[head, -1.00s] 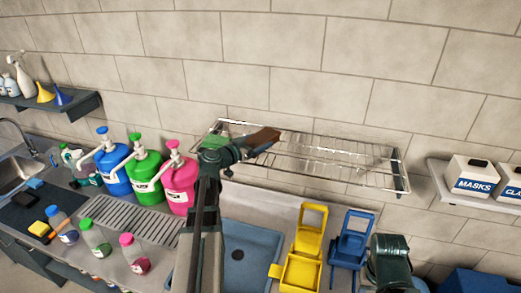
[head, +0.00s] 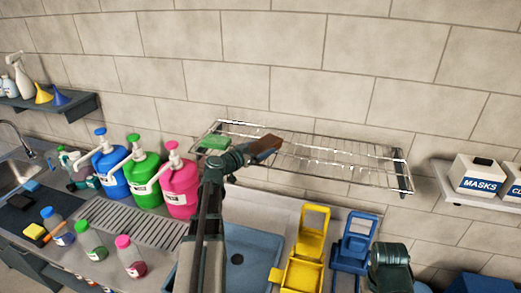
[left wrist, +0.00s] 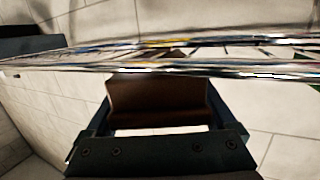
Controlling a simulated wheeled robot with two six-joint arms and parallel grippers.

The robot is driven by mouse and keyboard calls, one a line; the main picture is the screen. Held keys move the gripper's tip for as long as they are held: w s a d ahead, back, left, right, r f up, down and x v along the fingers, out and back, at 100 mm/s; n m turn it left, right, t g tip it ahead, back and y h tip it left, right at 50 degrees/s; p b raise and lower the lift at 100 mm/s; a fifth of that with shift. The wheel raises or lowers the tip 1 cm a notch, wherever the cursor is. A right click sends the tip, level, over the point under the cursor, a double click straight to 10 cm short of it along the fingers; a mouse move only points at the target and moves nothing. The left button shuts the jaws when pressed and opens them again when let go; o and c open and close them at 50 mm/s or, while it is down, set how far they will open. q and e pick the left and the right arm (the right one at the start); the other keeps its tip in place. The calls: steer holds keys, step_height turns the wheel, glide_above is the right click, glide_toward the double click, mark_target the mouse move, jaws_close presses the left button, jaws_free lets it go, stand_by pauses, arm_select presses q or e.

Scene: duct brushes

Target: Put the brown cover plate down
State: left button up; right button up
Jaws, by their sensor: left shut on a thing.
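The brown cover plate (head: 267,147) is held at the end of my left arm, over the left half of the wire rack (head: 340,158) on the wall. My left gripper (head: 250,152) is shut on it. In the left wrist view the plate (left wrist: 157,100) shows as a brown folded piece between the two dark fingers. Shiny rack wires (left wrist: 230,55) cross that view close beyond the plate; I cannot tell whether they touch. My right gripper is not in view.
A green item (head: 213,143) lies at the rack's left end; the rack right of the plate looks clear. Blue, green and pink pump jugs (head: 180,188) stand below left. A yellow wringer (head: 305,255) and a blue one (head: 352,245) stand below right.

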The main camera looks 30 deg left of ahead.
arm_select(q)
steer(key=o, duration=1.5)
steer(key=shift+f, duration=0.1)
steer(key=shift+r, duration=0.2)
steer(key=p+v, duration=0.2)
steer(key=v, duration=1)
steer(key=shift+f, duration=0.1)
